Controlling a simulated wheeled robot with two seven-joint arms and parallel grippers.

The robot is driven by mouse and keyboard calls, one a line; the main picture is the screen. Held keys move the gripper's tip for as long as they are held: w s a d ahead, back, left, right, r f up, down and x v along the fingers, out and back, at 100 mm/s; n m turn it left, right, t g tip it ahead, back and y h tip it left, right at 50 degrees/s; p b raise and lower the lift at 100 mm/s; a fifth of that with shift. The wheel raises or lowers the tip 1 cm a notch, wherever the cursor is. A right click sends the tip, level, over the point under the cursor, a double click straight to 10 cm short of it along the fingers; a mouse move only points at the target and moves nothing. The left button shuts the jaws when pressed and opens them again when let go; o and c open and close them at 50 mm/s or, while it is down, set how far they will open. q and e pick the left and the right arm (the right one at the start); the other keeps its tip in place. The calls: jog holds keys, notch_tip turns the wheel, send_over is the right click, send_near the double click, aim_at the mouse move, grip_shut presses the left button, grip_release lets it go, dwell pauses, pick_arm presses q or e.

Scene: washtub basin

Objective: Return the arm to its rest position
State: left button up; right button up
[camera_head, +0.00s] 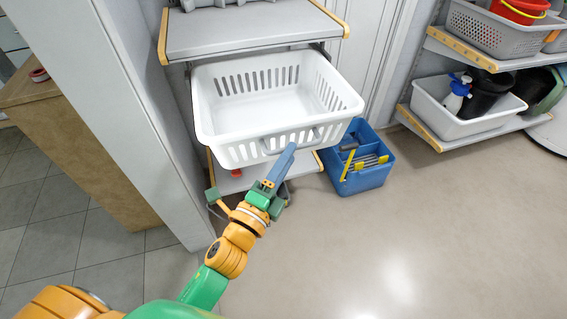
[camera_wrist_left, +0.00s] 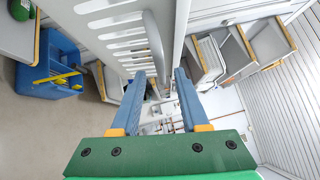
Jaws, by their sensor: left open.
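My left arm comes in from the lower left of the head view. Its gripper (camera_head: 286,158) is at the front wall of a white slotted basin (camera_head: 230,152), near the handle on that wall. In the left wrist view, the two blue fingers (camera_wrist_left: 159,76) are spread apart with nothing clamped between them. The basin's slotted wall (camera_wrist_left: 112,20) and curved grey handle (camera_wrist_left: 155,45) show just beyond the fingertips. I cannot tell whether the handle touches a finger. My right gripper is not in view.
The empty basin stands on a shelf rack (camera_head: 240,35) beside a grey wall panel. A blue caddy (camera_head: 365,178) stands on the floor to its right. Another shelf at right holds a white bin (camera_head: 450,118) and a grey crate (camera_head: 485,35). The floor at lower right is clear.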

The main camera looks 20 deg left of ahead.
pick_arm(q)
jog(key=v, duration=0.3)
jog(key=shift+s, duration=0.2)
notch_tip(320, 180, down, 15)
jog(key=n+g+y, duration=0.1)
jog(key=n+g, duration=0.3)
jog(key=s+a+f+n+g+y, duration=0.1)
jog(key=s+a+f+n+g, duration=0.15)
jog(key=s+f, duration=0.4)
jog(key=s+a+f+n+g, duration=0.1)
jog(key=s+f+n+g, duration=0.3)
jog(key=f, duration=0.6)
jog(key=s+a+f+n+g+y, duration=0.1)
jog(key=s+a+f+n+g, duration=0.25)
jog(key=f, duration=0.55)
jog(key=s+a+f+n+g, duration=0.1)
jog(key=s+f+n+g, duration=0.15)
jog(key=s, duration=0.55)
jog(key=s+f+n+g, duration=0.1)
jog(key=s+f+n, duration=0.2)
jog(key=s, duration=0.5)
notch_tip(320, 180, up, 21)
jog(key=p, duration=2.1)
jog(key=shift+s+d+y, duration=0.2)
jog(key=shift+s+y, duration=0.15)
jog(key=shift+y, duration=0.05)
